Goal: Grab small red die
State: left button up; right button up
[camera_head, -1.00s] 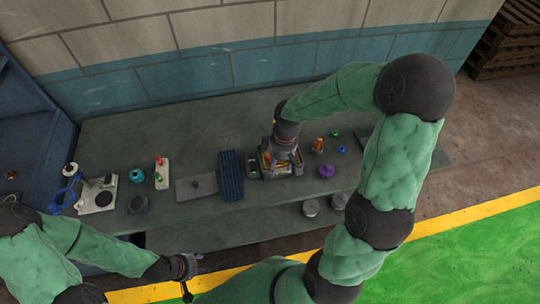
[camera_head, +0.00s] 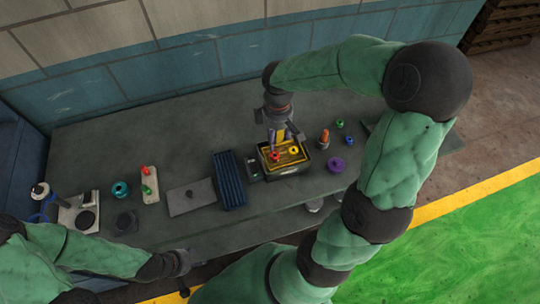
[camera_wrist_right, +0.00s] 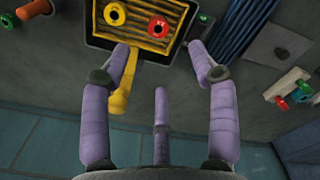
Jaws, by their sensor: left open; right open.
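The small red die (camera_head: 276,156) is a round red piece with a dark hole. It lies on a ribbed yellow insert in a dark tray (camera_head: 290,171), beside a yellow die (camera_head: 293,150). In the right wrist view the red die (camera_wrist_right: 158,26) sits at the top, just beyond my fingertips. My right gripper (camera_wrist_right: 168,55) is open and empty, its purple fingers spread apart with the die ahead between them. In the head view my right gripper (camera_head: 284,133) is at the tray's back edge. My left gripper (camera_head: 190,262) is open and empty near the bench's front edge.
A blue ribbed block (camera_head: 229,180) and a grey plate with a knob (camera_head: 191,197) stand left of the tray. A purple ring (camera_head: 336,164) and an orange-topped piece (camera_head: 324,138) stand right. A yellow handle (camera_wrist_right: 121,95) lies near my fingers.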

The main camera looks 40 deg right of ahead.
jog(key=f+b, duration=0.1)
jog(key=f, duration=0.1)
jog(key=b, duration=0.1)
send_over(275, 155)
notch_tip(275, 155, down, 5)
jog(key=shift+a+f, duration=0.1)
jog(key=shift+s+f+b, duration=0.1)
jog(key=shift+f+b, duration=0.7)
jog(key=shift+f, duration=1.8)
pick_arm(q)
jog(key=f, duration=0.2)
jog(key=w+f, duration=0.1)
jog(key=f, duration=0.1)
jog(key=shift+f, duration=0.1)
pick_arm(e)
grip_shut()
